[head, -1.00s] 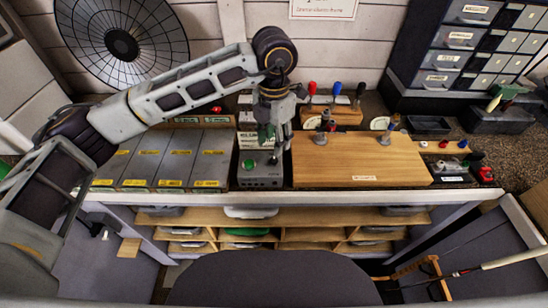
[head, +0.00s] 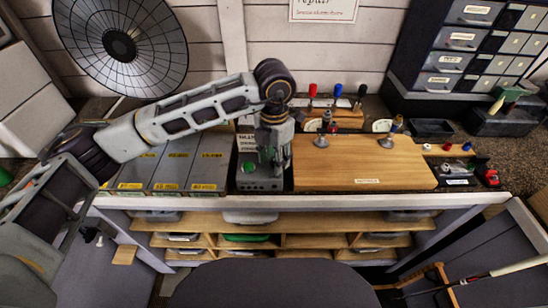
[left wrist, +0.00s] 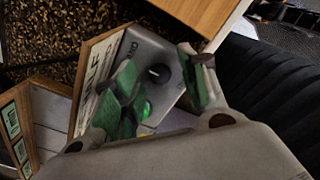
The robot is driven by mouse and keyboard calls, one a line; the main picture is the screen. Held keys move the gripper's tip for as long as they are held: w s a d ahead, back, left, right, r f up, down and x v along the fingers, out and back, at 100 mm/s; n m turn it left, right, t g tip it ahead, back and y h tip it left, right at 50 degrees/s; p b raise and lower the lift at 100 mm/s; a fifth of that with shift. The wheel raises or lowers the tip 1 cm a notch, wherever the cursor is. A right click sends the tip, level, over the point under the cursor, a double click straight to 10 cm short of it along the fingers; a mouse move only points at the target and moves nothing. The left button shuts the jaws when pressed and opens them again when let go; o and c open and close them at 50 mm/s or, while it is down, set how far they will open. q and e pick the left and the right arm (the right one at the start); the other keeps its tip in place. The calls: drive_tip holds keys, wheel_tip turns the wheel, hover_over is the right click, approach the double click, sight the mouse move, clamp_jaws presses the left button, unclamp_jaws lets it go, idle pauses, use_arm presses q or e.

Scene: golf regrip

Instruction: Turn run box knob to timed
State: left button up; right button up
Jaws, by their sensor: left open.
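The run box (head: 258,184) is a small grey box with a lit green button (head: 249,167) on its top, at the front of the bench left of the wooden board. In the left wrist view the box (left wrist: 150,52) shows a dark round knob (left wrist: 158,73) with a pale mark, and part of a label. My left gripper (head: 272,160) points down just over the box. Its green-padded fingers (left wrist: 160,88) are apart on either side of the knob, with nothing between them but the knob area. Whether they touch the knob cannot be told. My right gripper is out of view.
A wooden board (head: 365,172) lies right of the box, with metal clamps on it. Grey cases with yellow labels (head: 170,172) stand to the left. A rack of coloured-handled tools (head: 335,112) is behind. Drawers (head: 455,40) stand at back right.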

use_arm(q)
drive_tip(key=c, duration=0.4)
clamp_jaws()
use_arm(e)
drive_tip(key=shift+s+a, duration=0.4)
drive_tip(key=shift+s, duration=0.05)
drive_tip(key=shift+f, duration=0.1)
